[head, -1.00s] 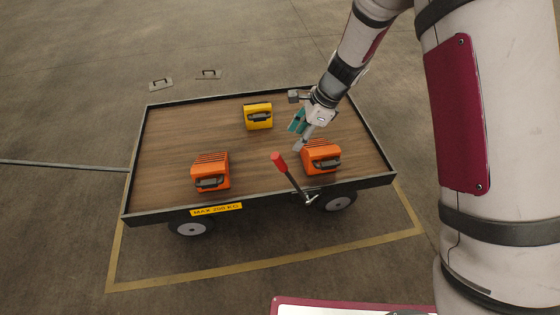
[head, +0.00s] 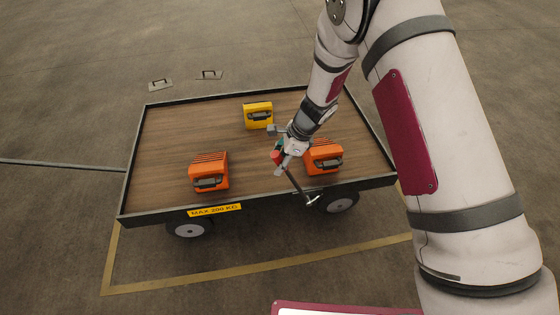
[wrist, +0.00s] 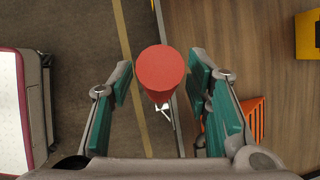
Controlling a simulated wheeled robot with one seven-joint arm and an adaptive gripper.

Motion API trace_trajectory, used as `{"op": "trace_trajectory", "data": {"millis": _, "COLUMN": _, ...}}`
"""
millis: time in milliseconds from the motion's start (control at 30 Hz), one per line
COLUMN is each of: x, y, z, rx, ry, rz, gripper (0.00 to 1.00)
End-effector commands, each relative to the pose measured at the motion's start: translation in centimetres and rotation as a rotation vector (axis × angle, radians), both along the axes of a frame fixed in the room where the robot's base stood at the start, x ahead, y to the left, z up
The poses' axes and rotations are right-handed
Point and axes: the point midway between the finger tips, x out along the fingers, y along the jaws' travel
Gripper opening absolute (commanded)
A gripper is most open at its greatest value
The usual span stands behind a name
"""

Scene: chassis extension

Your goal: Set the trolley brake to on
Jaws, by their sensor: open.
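The trolley (head: 160,205) is a low flatbed with a wooden deck and dark rim. Its brake lever (head: 297,186) rises from a pivot at the front edge, leaning up and left, with a red grip on top. My gripper (head: 279,158) is at the red grip and partly covers it. In the wrist view the red grip (wrist: 160,74) stands between the open green-padded fingers of my gripper (wrist: 160,90), with a gap on both sides. The lever's lower part shows only slightly below the grip there.
Two orange boxes, one at left (head: 208,172) and one just right of the lever (head: 324,157), and a yellow box (head: 258,115) sit on the deck. A yellow line (head: 250,270) is painted on the floor around the trolley. The floor in front is clear.

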Motion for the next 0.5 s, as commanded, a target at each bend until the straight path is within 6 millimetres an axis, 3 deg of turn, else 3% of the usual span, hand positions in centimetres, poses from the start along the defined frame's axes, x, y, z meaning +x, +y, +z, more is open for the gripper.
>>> {"op": "trace_trajectory", "data": {"millis": 267, "x": 0.00, "y": 0.06, "z": -0.08, "rx": 0.000, "ry": 0.000, "rz": 0.000, "gripper": 0.45}}
{"op": "trace_trajectory", "data": {"millis": 433, "x": -0.01, "y": 0.04, "z": -0.08, "rx": 0.000, "ry": 0.000, "rz": 0.000, "gripper": 0.06}}
{"op": "trace_trajectory", "data": {"millis": 500, "x": -0.01, "y": 0.04, "z": -0.08, "rx": 0.000, "ry": 0.000, "rz": 0.000, "gripper": 0.00}}
